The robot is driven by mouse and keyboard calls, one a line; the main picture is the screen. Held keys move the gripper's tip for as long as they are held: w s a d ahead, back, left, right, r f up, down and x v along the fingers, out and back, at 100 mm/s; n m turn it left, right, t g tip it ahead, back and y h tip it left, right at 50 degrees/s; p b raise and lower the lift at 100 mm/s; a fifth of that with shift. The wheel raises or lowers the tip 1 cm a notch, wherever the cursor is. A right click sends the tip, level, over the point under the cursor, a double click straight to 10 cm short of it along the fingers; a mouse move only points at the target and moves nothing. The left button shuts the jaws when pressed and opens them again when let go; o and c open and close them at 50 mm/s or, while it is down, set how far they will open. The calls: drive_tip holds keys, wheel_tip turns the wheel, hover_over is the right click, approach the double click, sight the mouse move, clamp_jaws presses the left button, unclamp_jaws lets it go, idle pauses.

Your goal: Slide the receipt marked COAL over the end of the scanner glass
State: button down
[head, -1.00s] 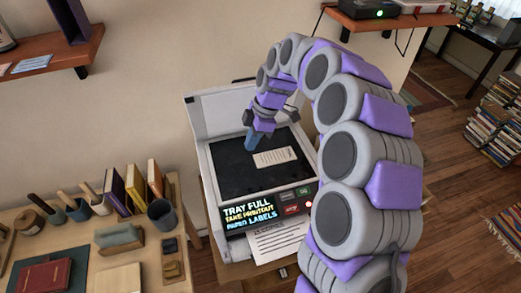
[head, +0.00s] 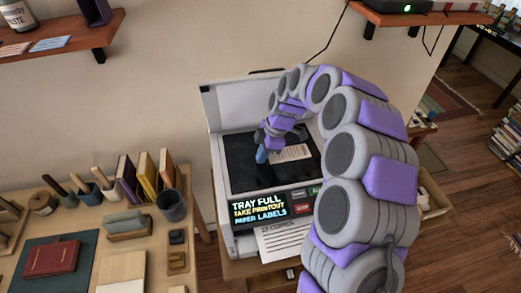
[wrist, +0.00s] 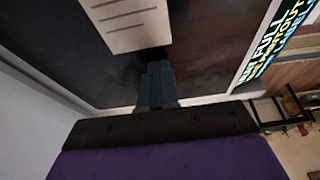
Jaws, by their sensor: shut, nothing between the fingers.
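A small cream paper slip with printed lines, which looks like the receipt (head: 290,153), lies on the dark scanner glass (head: 240,178); its marking is too small to read. In the wrist view the receipt (wrist: 127,22) lies flat at the top, just beyond the fingertips. My gripper (head: 262,155) is shut and empty, pointing down at the glass just left of the receipt. In the wrist view the blue fingers (wrist: 156,82) are together, with a small gap of glass between them and the slip. I cannot tell whether the tips touch the glass.
The scanner's front panel (head: 258,207) reads TRAY FULL, TAKE PRINTOUT, PAPER LABELS. A printed sheet (head: 283,240) sticks out below it. The raised lid (head: 240,105) stands behind. A desk (head: 120,262) with books and stamps is at left. My arm hides the scanner's right side.

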sight(300, 154)
drive_tip(key=shift+w+d, duration=0.3)
drive_tip(key=shift+d, duration=0.2)
drive_tip(key=shift+a, duration=0.15)
drive_tip(key=shift+d, duration=0.55)
drive_tip(key=w+d, duration=0.1)
drive_tip(key=d, duration=0.2)
drive_tip(key=w+d, duration=0.1)
drive_tip(key=d, duration=0.3)
drive_tip(key=w+d, duration=0.1)
drive_tip(key=d, duration=0.3)
drive_tip(key=shift+w+d, duration=0.2)
drive_tip(key=shift+d, duration=0.05)
drive_tip(key=shift+a, duration=0.15)
